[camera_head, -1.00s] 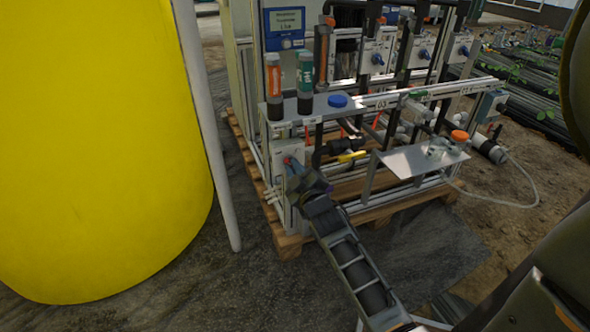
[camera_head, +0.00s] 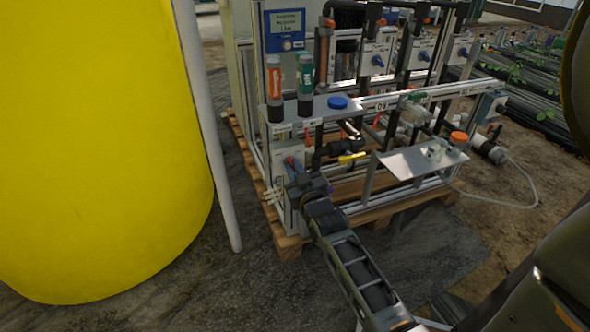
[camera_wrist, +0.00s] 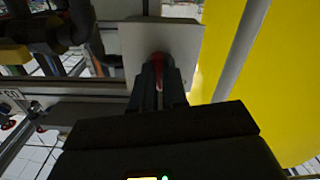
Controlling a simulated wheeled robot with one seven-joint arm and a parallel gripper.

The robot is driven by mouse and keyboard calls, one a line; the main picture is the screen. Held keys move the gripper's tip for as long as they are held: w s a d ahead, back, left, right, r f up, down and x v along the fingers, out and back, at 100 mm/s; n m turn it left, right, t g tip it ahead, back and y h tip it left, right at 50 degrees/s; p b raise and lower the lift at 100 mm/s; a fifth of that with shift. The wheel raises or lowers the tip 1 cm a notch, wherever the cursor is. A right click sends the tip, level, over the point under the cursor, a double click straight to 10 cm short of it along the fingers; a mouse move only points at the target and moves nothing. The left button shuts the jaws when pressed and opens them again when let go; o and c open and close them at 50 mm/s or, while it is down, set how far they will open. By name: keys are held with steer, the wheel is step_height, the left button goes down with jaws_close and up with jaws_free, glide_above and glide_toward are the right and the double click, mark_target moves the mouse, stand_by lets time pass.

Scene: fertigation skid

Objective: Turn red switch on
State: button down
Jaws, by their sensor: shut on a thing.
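The red switch (camera_wrist: 158,58) sits on a pale grey box (camera_wrist: 190,38) in the wrist view, with my gripper (camera_wrist: 158,80) right at it. My gripper's two fingers are shut on the switch, one on each side, and hide most of it. In the head view the box (camera_head: 280,160) is at the lower left of the skid frame, and my gripper (camera_head: 293,170) reaches it from the front. The switch is mostly hidden there, and its turn position cannot be read.
A large yellow tank (camera_head: 100,140) and a white pole (camera_head: 208,130) stand left of the skid. A metal shelf (camera_head: 410,162) with glassware juts out to the right. A yellow-handled valve (camera_head: 350,157) is just right of the box. The skid stands on a wooden pallet (camera_head: 288,244).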

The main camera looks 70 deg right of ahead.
steer(key=m+p, duration=0.2)
steer(key=m, duration=0.9)
steer(key=shift+m, duration=0.4)
stand_by(0.3)
steer(key=c, duration=1.2)
jaws_free()
steer(key=shift+o, duration=0.2)
steer(key=p+v, duration=0.2)
steer(key=v, duration=0.6)
steer(key=shift+w+a, duration=0.1)
